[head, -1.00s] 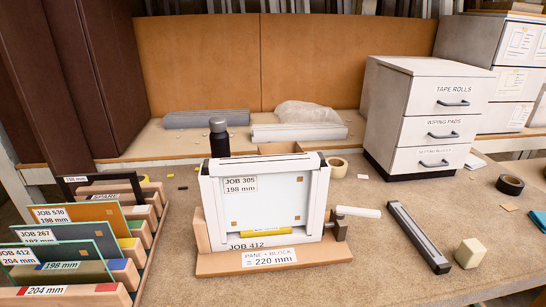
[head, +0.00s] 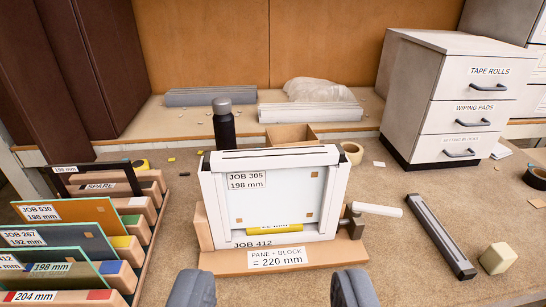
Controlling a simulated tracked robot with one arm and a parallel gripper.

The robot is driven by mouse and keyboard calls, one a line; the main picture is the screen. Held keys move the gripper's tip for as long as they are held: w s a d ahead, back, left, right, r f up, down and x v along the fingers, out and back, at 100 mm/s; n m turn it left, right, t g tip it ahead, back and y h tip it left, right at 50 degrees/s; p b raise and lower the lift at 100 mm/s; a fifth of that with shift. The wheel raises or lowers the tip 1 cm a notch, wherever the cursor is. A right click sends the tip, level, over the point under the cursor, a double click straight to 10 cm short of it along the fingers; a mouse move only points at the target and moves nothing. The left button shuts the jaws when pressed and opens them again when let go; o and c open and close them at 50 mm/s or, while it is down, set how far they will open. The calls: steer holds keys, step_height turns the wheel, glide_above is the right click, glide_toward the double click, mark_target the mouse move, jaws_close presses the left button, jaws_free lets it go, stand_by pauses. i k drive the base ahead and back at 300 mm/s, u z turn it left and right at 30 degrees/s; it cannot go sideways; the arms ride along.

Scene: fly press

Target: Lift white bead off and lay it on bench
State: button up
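A white frame (head: 213,205) stands upright on a wooden base (head: 230,262) in the middle of the bench. It holds a pale pane (head: 275,200) labelled JOB 305, 198 mm. A white bar with a dark line, seemingly the white bead (head: 275,155), lies across the frame's top. A yellow block (head: 275,227) shows under the pane, partly hidden. My gripper (head: 272,292) shows at the bottom edge as two grey fingers, wide apart with nothing between them, in front of the base and apart from the frame.
A rack of labelled panes and blocks (head: 75,235) stands at left. A white-handled clamp (head: 375,209) juts from the base's right side. A dark-topped bar (head: 440,235) and cream block (head: 497,258) lie at right.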

mark_target(223, 162)
steer(key=k, duration=0.5)
steer(key=u, duration=0.55)
steer(key=i, duration=1.6)
steer(key=z, duration=0.4)
